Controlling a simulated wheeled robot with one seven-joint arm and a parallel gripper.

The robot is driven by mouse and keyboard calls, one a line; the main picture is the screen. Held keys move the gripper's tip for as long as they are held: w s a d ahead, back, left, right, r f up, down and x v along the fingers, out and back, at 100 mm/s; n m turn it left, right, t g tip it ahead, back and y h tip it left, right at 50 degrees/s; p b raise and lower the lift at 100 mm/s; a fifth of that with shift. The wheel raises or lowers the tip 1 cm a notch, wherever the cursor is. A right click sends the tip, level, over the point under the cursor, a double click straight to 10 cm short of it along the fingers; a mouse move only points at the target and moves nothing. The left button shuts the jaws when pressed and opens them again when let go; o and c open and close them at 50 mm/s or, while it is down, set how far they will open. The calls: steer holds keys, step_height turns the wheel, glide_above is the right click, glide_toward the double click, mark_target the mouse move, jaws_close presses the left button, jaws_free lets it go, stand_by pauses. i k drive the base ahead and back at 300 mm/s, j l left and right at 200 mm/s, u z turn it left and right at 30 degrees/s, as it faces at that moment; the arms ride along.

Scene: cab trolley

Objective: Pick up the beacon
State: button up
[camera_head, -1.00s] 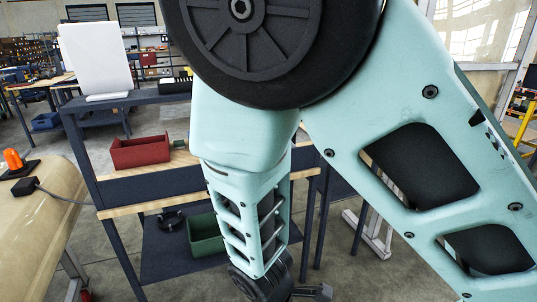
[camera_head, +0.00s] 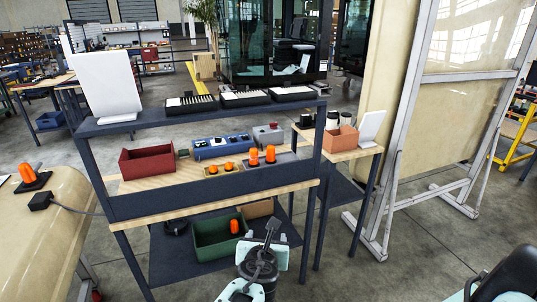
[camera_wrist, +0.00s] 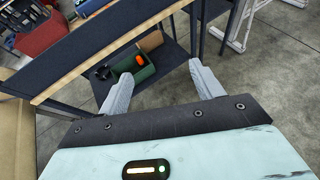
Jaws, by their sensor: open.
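Several orange beacons are in view. One beacon (camera_head: 234,226) lies in a green bin (camera_head: 208,254) on the trolley's lower shelf. It also shows in the wrist view (camera_wrist: 140,59), inside the green bin (camera_wrist: 147,75). Two upright beacons (camera_head: 262,155) stand on the trolley's upper worktop, beside smaller orange pieces (camera_head: 220,167) in a shallow tray. Another beacon (camera_head: 27,173) sits on the cream panel at the left. My gripper (camera_wrist: 160,72) is open and empty. In the head view my gripper (camera_head: 272,232) is in front of the lower shelf, to the right of the green bin.
The dark blue trolley (camera_head: 200,122) has a wooden worktop edge above the lower shelf. A red bin (camera_head: 147,161) and a blue device (camera_head: 222,146) stand on the worktop. A side table (camera_head: 352,153) adjoins at right. Open floor (camera_head: 380,275) lies front right.

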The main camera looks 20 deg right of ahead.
mark_target(270, 159)
steer(key=i+l, duration=0.3)
steer(key=i, duration=0.15)
steer(key=i+l, duration=0.3)
steer(key=i, duration=0.15)
steer(key=i+l, duration=0.25)
steer(key=i, duration=0.25)
steer(key=i+l, duration=0.3)
steer(key=i, duration=0.15)
